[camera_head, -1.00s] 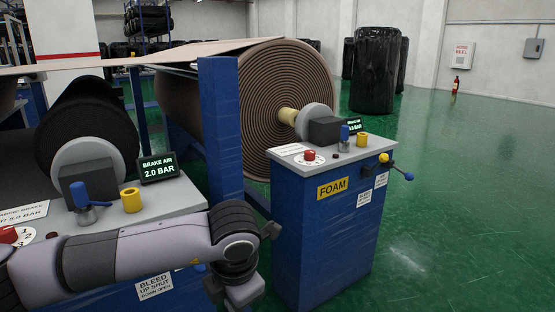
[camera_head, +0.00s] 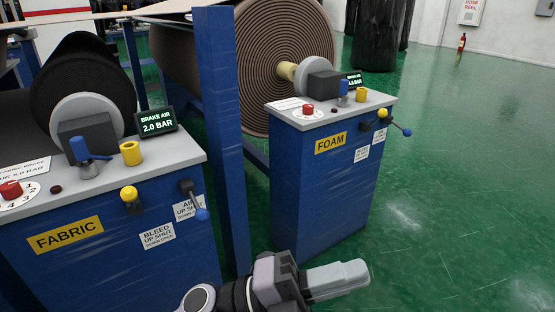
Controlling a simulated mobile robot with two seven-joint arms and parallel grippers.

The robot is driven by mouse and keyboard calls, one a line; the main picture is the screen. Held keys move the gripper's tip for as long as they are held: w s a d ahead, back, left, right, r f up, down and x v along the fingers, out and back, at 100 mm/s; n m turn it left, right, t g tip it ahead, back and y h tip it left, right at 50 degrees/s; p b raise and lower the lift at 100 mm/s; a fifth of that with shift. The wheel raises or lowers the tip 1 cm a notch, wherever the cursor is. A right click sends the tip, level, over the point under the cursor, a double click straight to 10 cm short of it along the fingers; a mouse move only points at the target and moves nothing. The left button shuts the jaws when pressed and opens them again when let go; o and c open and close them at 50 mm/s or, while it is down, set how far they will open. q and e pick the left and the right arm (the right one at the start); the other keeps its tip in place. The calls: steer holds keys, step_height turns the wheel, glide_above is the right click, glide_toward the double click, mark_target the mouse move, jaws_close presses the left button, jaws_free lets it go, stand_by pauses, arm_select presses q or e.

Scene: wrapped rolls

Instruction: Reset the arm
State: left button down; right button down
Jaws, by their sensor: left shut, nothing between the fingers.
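My left gripper (camera_head: 338,280) shows at the bottom middle of the head view. Its fingers point right and are shut with nothing between them. It is in front of and below the foam cabinet and touches nothing that I can see. Most of my left arm is below the picture's edge. My right gripper is not in view.
The blue fabric cabinet (camera_head: 100,262) stands at left, with a red knob, a yellow knob and a blue-handled lever. The blue foam cabinet (camera_head: 322,185) stands beyond, before a large brown roll (camera_head: 285,65). Green floor (camera_head: 460,200) at right is clear.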

arm_select(q)
steer(key=w+a+f+n+t+y, duration=0.4)
steer(key=a+f+n+t+y, duration=0.3)
steer(key=n, duration=0.5)
steer(key=w+a+f+n+t+y, duration=0.3)
steer(key=a+f+n+t+y, duration=0.2)
steer(key=a+n+t, duration=0.5)
steer(key=s+a+f+n+g+y, duration=0.4)
steer(key=s+a+f+n, duration=0.1)
steer(key=f, duration=0.4)
steer(key=s+a+f+n+g+y, duration=0.35)
steer(key=s+a+f, duration=0.2)
steer(key=f, duration=0.35)
step_height(320, 180, up, 12)
steer(key=s+a+p, duration=0.1)
steer(key=s+p, duration=0.1)
steer(key=p, duration=1.3)
steer(key=shift+n, duration=0.45)
steer(key=shift+a, duration=0.1)
